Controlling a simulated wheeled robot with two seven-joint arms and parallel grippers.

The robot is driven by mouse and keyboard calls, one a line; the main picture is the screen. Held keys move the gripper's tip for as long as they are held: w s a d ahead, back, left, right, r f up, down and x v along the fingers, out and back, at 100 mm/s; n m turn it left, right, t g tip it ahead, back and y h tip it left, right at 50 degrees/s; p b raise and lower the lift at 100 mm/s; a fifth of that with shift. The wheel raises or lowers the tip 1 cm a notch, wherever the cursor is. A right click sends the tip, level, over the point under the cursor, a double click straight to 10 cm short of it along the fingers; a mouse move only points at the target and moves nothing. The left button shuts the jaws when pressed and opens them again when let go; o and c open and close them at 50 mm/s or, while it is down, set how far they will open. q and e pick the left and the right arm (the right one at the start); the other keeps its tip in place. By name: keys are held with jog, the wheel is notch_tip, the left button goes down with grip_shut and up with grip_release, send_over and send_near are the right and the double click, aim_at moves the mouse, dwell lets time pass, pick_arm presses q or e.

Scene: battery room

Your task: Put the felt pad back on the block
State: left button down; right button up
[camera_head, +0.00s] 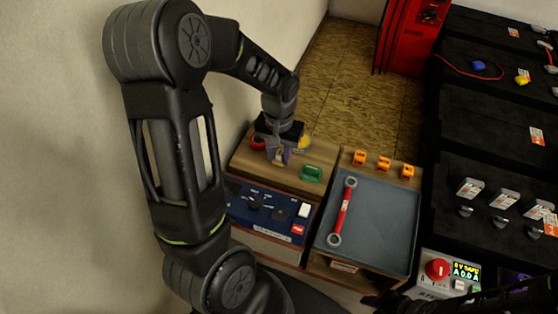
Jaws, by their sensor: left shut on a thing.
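My left gripper (279,157) points down over the wooden top (262,178) of the console at the centre. It is shut on a small pale piece (279,154), mostly hidden between the fingers; I cannot tell for sure whether this is the felt pad. I also cannot tell whether the piece touches the wood. A green block-like item (312,173) lies on the wood just right of the gripper. A red round item (258,142) and a yellow one (304,142) show beside the gripper. My right arm shows dark at the bottom right edge; its jaws are not clear.
A grey tray (380,225) holds a red-handled wrench (343,211). Several orange clips (384,163) stand behind it. A blue control panel (262,212) is in front of the wooden top. Black battery racks (485,135) fill the right side, with a red cabinet (408,40) behind.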

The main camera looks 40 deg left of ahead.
aim_at(279, 159)
pick_arm(q)
jog(key=shift+f, duration=1.75)
jog(key=shift+f, duration=0.1)
jog(key=shift+f+b, duration=0.15)
jog(key=shift+b, duration=0.15)
jog(key=c, duration=1.1)
grip_release()
jog(key=shift+o, duration=0.2)
jog(key=shift+r, duration=0.5)
notch_tip(279, 159, up, 12)
jog(key=shift+f+p, duration=0.2)
jog(key=shift+p, duration=0.2)
